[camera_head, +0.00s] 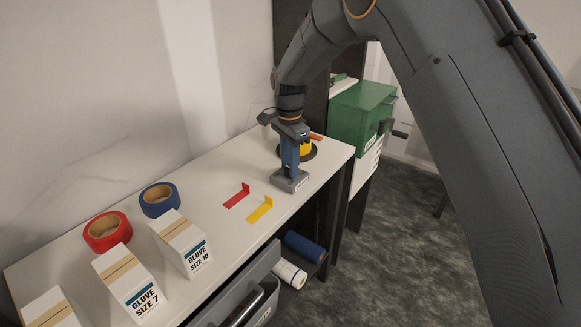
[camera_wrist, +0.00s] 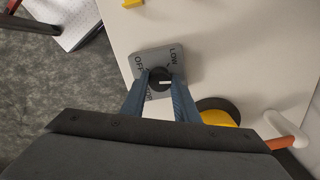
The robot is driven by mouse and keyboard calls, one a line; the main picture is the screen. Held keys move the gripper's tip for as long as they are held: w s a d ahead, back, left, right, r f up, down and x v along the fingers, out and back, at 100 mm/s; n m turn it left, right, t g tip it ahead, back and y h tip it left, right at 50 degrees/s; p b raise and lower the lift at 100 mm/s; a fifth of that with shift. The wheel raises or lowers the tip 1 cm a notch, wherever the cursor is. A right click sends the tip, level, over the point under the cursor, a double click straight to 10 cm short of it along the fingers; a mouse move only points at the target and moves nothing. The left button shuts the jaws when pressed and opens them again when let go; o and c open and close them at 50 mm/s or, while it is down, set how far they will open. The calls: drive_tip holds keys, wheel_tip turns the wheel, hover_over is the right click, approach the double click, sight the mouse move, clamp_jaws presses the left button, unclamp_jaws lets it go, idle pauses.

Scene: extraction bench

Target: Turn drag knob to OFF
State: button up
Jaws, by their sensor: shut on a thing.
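A grey box with a round black knob (camera_wrist: 158,76) sits on the white bench. In the wrist view its grey plate (camera_wrist: 151,56) has "OFF" on the left and "LOW" on the right; a third label below is partly hidden. In the head view the grey box (camera_head: 290,183) stands under my gripper (camera_head: 290,168), and the knob is hidden between the fingers.
A yellow object on a black round base (camera_head: 311,153) stands close behind the box. Red (camera_head: 236,196) and yellow (camera_head: 260,210) angled pieces lie left of it. Tape rolls (camera_head: 160,199) and glove boxes (camera_head: 182,243) stand farther left. A green box (camera_head: 360,113) is beyond the bench.

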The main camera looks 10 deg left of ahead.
drive_tip(key=n+b, duration=0.1)
drive_tip(key=n, duration=0.2)
drive_tip(key=shift+n, duration=0.3)
drive_tip(key=n+b, duration=0.1)
drive_tip(key=n, duration=0.2)
drive_tip(key=shift+n, duration=0.3)
drive_tip(key=n+b, duration=0.1)
drive_tip(key=n, duration=0.2)
drive_tip(key=shift+n, duration=0.4)
drive_tip(key=n, duration=0.3)
drive_tip(key=shift+n+b, duration=0.3)
drive_tip(key=shift+b, duration=0.05)
drive_tip(key=n, duration=0.3)
drive_tip(key=shift+n+b, duration=0.3)
drive_tip(key=n, duration=0.3)
drive_tip(key=shift+n+b, duration=0.3)
drive_tip(key=shift+b, duration=0.05)
drive_tip(key=n+b, duration=0.1)
drive_tip(key=n, duration=0.6)
